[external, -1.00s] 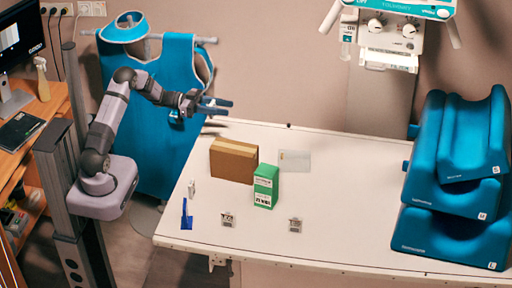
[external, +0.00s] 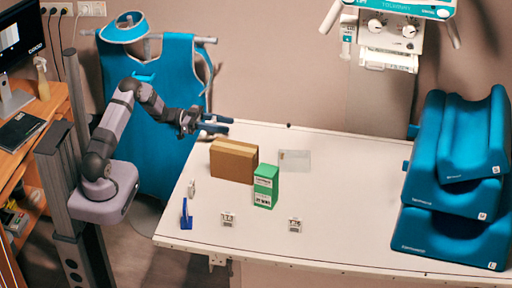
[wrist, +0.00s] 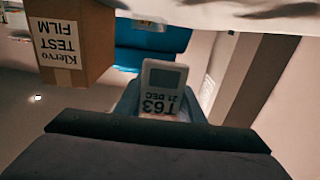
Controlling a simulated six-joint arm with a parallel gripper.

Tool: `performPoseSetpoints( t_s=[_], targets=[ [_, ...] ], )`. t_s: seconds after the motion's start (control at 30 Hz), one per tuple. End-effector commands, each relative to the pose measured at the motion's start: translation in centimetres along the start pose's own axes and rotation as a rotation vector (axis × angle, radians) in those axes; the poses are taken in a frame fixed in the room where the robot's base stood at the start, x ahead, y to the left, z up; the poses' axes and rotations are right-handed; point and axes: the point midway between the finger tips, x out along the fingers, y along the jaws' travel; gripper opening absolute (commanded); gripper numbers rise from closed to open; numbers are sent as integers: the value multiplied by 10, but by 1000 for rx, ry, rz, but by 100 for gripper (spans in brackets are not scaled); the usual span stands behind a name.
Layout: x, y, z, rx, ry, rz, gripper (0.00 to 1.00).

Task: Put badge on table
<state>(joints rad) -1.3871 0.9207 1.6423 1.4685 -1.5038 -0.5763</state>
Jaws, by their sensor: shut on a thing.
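My gripper (external: 214,124) is near the table's far left corner, above table level, in the external view. In the wrist view its blue fingers (wrist: 162,104) are shut on a pale grey badge (wrist: 165,76) with a small window and the upside-down text "T63 21 DEC". In the external view the held badge is too small to make out. The white table (external: 350,200) fills the middle. Two similar small badges stand on it near the front edge, a left one (external: 228,219) and a right one (external: 295,224).
A brown box (external: 233,161), a green box (external: 265,187), a clear flat sheet (external: 294,160), a blue stand (external: 186,215) and a small white bottle (external: 192,187) are on the table. Blue cushions (external: 455,180) stack at the right. Clear tabletop lies between boxes and cushions.

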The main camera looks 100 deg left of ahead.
Motion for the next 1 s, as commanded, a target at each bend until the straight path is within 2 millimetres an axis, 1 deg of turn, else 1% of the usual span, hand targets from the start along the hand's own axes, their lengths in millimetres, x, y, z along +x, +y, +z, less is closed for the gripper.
performPoseSetpoints(
  t_s=[0.1,0.37,0.57,0.7,1.0],
  targets=[
    [0,0,11,0,1,0,10],
    [0,0,18,-1,0,0,10],
    [0,0,41,-2,0,0,10],
    [0,0,49,1,1,0,10],
    [0,0,52,1,1,0,10]
  ],
)
